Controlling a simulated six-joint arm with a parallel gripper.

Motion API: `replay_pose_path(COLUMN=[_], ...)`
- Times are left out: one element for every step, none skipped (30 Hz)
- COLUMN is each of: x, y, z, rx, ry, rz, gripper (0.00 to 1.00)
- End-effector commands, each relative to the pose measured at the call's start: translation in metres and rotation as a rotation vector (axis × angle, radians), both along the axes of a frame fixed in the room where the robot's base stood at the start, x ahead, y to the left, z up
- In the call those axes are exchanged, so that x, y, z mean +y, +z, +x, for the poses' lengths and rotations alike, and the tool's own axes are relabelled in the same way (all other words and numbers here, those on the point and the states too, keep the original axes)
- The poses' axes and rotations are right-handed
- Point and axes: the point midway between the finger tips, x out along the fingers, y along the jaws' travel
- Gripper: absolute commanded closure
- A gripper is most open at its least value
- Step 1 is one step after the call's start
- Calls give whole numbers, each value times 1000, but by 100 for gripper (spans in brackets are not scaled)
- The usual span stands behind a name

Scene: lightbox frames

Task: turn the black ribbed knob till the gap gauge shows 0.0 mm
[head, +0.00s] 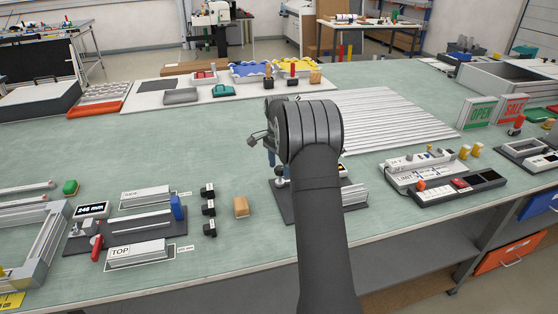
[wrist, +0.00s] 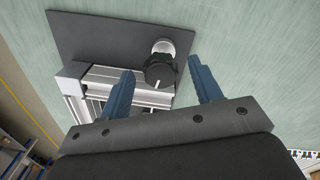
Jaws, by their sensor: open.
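In the wrist view the black ribbed knob (wrist: 160,69) has a white line on its face and a pale round part (wrist: 174,42) beside it. It sits by a silver aluminium profile (wrist: 118,78) on a dark base plate (wrist: 95,33). My gripper (wrist: 160,65) is open, one blue finger on each side of the knob, with visible space between fingers and knob. I cannot tell its height over the knob. In the head view my arm covers most of this fixture; its dark plate (head: 285,206) shows at the left. I cannot read a gap gauge.
A switch box (head: 458,184) lies to the right. Ribbed silver panels (head: 385,120) lie behind.

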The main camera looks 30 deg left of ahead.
Motion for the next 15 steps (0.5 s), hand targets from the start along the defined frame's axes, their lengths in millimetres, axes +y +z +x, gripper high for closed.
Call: replay_pose_path(x=[0,0,1,1,1,2,2,2,3,3,3,4,4,4,5], y=[2,4,8,12,16,24,30,37,47,54,61,71,79,86,96], z=[0,0,0,1,1,1,1,1,2,2,2,2,2,2,2], rx=[0,-1,-1,-2,-3,-3,-3,-4,-5,-4,-5,-3,-5,-3,-5], ry=[0,0,0,0,0,0,0,0,0,0,0,0,0,0,0], rz=[1,1,1,2,2,2,3,3,4,3,4,3,4,3,4], gripper=[42,42,42,42,42,42,42,42,42,42,42,42,42,42,42])
